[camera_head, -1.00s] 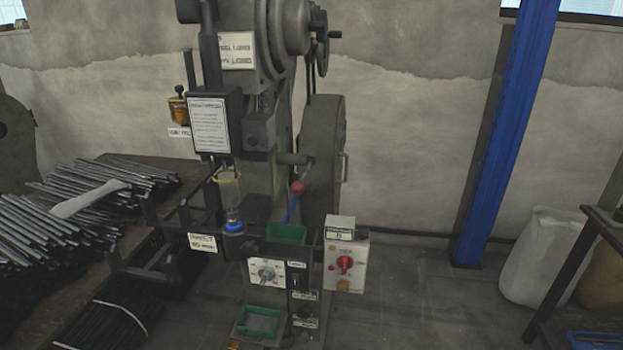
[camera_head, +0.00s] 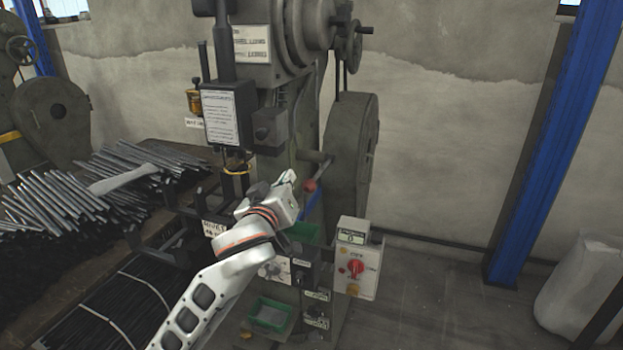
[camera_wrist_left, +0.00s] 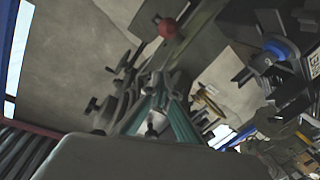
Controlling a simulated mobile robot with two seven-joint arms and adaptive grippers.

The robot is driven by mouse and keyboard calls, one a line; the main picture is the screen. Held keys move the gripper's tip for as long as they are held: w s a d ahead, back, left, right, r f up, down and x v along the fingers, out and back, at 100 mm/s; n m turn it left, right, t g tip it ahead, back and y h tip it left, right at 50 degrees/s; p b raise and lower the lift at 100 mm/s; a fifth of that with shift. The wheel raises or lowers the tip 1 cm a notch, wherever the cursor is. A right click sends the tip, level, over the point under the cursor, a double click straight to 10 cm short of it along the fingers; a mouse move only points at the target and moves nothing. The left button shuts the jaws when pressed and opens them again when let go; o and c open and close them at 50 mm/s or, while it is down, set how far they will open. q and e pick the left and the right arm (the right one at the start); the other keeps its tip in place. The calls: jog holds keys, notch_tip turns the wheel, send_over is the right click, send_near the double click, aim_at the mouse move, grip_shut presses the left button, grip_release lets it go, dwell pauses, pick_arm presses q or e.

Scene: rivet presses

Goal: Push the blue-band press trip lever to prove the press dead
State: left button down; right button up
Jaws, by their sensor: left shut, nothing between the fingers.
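The press stands in the middle of the head view. Its trip lever ends in a red ball knob (camera_head: 310,185), with a blue stretch (camera_head: 313,205) of the shaft below it. The knob also shows near the top of the left wrist view (camera_wrist_left: 167,29). My left gripper (camera_head: 288,187) is in front of the press, just left of the knob in the head view, its fingers mostly hidden there. In the left wrist view its fingers (camera_wrist_left: 168,80) are shut and empty, below the knob and apparently apart from it. My right gripper is not in view.
A control box (camera_head: 356,262) with a red switch stands right of the lever. A green tray (camera_head: 268,314) sits low on the press. Metal rods (camera_head: 75,195) lie on a bench at left.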

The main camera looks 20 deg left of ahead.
pick_arm(q)
jog(key=shift+a, duration=0.1)
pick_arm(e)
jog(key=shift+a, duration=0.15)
pick_arm(q)
jog(key=shift+w, duration=0.1)
jog(key=w+f+b, duration=0.1)
jog(key=w+f, duration=0.3)
jog(key=w, duration=0.4)
jog(key=shift+w+d, duration=0.2)
jog(key=shift+d, duration=0.15)
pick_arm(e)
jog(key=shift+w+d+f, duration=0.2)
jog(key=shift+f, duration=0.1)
